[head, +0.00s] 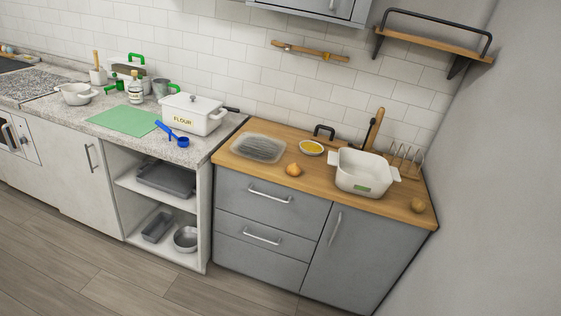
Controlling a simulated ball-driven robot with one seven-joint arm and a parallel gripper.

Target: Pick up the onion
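An orange-brown onion (293,170) sits on the wooden worktop (280,190) of the grey cabinet, near its front edge. It stands apart from the things around it, and nothing covers it. My gripper is not in view, so its place relative to the onion does not show.
A white pot (362,177) stands right of the onion, a dish with yellow contents (311,148) behind it, and a grey tray-like item (258,148) to its left. A brown round item (417,205) lies at the right end. The floor (110,275) in front is clear.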

